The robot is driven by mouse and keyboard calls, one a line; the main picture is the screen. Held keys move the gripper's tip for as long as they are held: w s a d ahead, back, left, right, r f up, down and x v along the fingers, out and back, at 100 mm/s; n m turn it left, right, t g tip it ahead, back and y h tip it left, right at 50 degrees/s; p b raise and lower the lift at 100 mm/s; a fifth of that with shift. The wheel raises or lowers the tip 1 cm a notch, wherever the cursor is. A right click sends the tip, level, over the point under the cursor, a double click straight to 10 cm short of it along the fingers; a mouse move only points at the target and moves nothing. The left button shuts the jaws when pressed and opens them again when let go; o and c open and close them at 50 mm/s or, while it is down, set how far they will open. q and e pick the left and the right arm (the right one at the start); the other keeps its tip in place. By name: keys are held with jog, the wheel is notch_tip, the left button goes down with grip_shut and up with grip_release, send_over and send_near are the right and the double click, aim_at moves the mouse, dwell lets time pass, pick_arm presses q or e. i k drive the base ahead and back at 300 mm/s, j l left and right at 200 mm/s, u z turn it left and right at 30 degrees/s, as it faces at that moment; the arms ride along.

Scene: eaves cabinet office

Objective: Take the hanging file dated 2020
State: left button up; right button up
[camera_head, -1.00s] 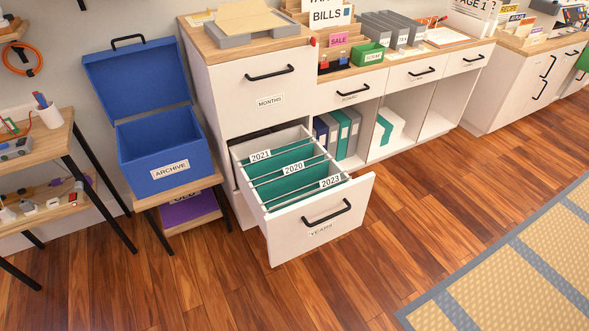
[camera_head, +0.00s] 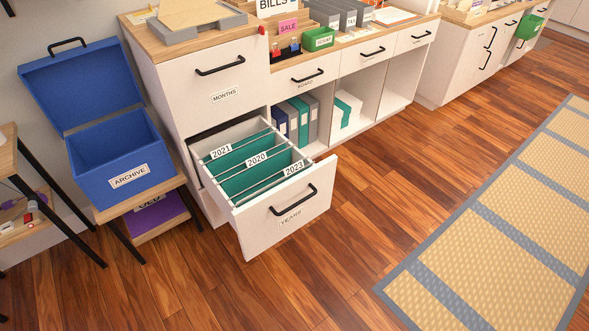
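The hanging file dated 2020 (camera_head: 245,172) is teal with a white "2020" tab. It hangs in the middle of the open drawer labelled YEARS (camera_head: 285,220). The file tabbed 2021 (camera_head: 234,156) hangs behind it, and the file tabbed 2023 (camera_head: 268,187) hangs in front, nearer the drawer's handle. Only the upper parts of the files show. Neither of my grippers is in view.
An open blue ARCHIVE box (camera_head: 125,172) stands on a low wooden stand (camera_head: 163,200) left of the drawer. A shut MONTHS drawer (camera_head: 215,80) is above. A woven mat (camera_head: 500,220) lies at right. The wooden floor before the drawer is clear.

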aim_at(233, 182)
jog(key=i+l+u, duration=0.2)
jog(key=i+l, duration=0.2)
jog(key=i+l+u, duration=0.25)
jog(key=i+l, duration=0.15)
jog(key=l, duration=0.1)
